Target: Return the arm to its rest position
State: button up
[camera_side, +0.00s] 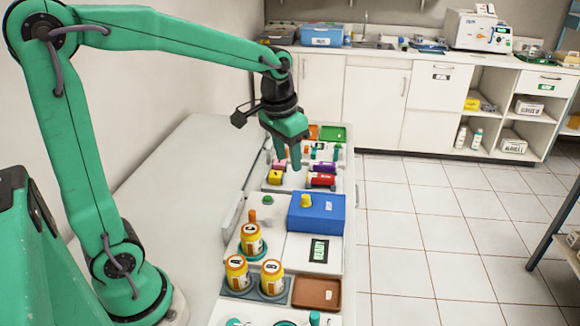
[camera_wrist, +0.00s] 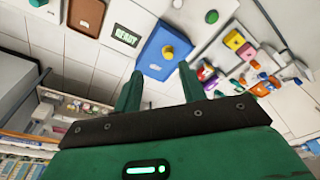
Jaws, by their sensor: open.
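My arm is green and reaches from the left across the bench in the side view. My gripper (camera_side: 288,160) points down above the far part of the bench, over the small coloured blocks. Its two fingers are apart with nothing between them. In the wrist view my gripper (camera_wrist: 160,85) shows both green fingertips spread and empty, with the floor and the blue box's edge beyond them. Whether the fingertips touch any block cannot be told from the side view.
A blue box (camera_side: 317,218) with a yellow knob stands mid-bench. Orange jars (camera_side: 251,240) stand nearer, beside a dark display (camera_side: 319,250) and a brown tray (camera_side: 316,293). Coloured blocks (camera_side: 320,180) lie below my gripper. A green tray (camera_side: 332,133) is behind. The bench's left side is bare.

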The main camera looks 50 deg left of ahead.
jog(key=s+d+r+t, duration=0.2)
jog(key=s+t, duration=0.1)
jog(key=s, duration=1.1)
jog(key=shift+s+d+t, duration=0.15)
jog(key=shift+s+t, duration=0.25)
dwell(0.5)
